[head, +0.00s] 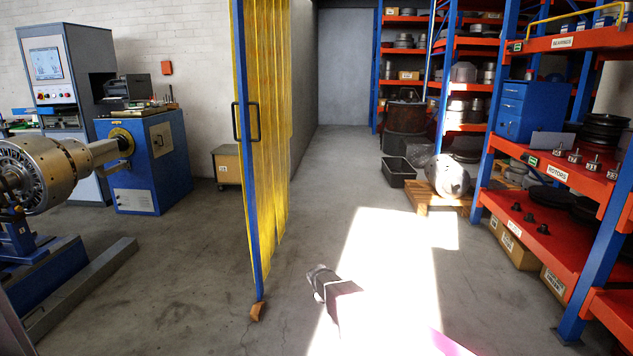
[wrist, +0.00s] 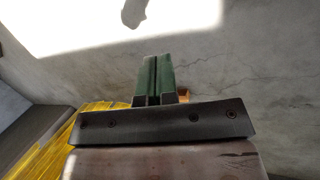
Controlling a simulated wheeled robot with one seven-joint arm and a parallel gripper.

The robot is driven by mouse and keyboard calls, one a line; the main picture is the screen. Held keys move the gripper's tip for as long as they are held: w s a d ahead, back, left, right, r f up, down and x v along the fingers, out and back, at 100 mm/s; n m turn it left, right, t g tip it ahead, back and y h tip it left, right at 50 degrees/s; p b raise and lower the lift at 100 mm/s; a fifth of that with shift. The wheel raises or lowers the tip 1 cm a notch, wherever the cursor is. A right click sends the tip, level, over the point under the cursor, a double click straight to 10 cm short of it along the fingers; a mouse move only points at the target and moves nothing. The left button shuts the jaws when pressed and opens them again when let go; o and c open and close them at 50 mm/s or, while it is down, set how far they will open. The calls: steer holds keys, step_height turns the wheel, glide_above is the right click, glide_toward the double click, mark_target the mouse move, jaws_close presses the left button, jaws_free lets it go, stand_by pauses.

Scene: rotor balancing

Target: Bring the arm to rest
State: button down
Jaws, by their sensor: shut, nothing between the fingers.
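My gripper (wrist: 153,78) shows in the wrist view with its two green fingers together and nothing between them. Bare concrete floor lies beyond the fingertips. In the head view my arm reaches in from the bottom, with its end (head: 320,278) over the floor just right of the yellow curtain door. That end is small and partly washed out by bright sunlight, so its fingers cannot be made out there. It appears apart from everything around it.
The yellow curtain door (head: 262,120) with its blue post and wooden wedge (head: 257,312) stands close left of my arm. Shelves (head: 560,178) line the right side. A pallet (head: 440,200) stands farther back. The aisle floor between is clear. The balancing machine (head: 45,175) is at far left.

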steer(key=s+d+r+m+g+y, duration=0.1)
steer(key=s+d+r+m, duration=0.5)
steer(key=s, duration=0.5)
steer(key=s+d+r+m+g+y, duration=0.2)
steer(key=s+d+r+m, duration=0.5)
steer(key=s+r, duration=0.2)
steer(key=shift+s+d, duration=0.3)
steer(key=shift+s, duration=0.6)
steer(key=shift+r, duration=0.1)
